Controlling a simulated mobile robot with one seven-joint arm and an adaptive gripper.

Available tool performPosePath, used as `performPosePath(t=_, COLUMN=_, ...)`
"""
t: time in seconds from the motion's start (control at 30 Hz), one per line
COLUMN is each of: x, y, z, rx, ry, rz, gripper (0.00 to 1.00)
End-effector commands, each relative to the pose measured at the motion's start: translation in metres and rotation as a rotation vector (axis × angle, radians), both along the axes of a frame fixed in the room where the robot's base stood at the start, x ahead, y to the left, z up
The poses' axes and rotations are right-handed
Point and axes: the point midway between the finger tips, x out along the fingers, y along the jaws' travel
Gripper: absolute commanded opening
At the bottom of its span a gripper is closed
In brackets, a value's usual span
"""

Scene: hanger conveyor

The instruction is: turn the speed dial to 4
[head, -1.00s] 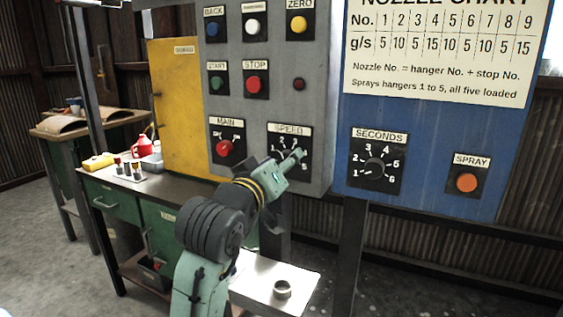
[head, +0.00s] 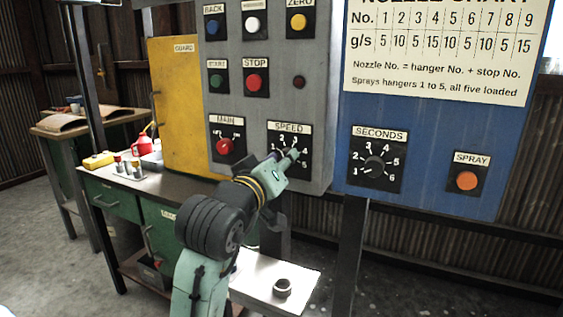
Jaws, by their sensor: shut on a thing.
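The speed dial plate (head: 303,140) is on the grey control panel (head: 321,110), under a SPEED label. Numbers 2, 3, 4 and 5 show around its right and upper side. My gripper (head: 291,154) is at this dial and shut on its knob, coming from the lower left. The knob and its pointer are mostly hidden behind the gripper, so I cannot tell which number it points to.
The red MAIN switch (head: 224,147) is just left of the speed dial. The SECONDS dial (head: 375,166) and orange SPRAY button (head: 467,181) are on the blue panel (head: 425,135) to the right. START (head: 217,83) and STOP (head: 254,82) buttons are above.

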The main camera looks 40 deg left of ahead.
Motion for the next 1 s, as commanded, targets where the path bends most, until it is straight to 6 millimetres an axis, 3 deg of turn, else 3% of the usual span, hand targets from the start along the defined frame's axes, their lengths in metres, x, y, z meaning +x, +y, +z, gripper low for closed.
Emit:
performPosePath(t=0.37, x=0.0003, y=-0.0002, z=-0.0018, rx=0.102, ry=0.024, rz=0.0, gripper=0.0)
performPosePath(t=1.0, x=0.0001, y=0.0003, z=-0.0038, rx=0.659, ry=0.158, rz=-0.001, gripper=0.0)
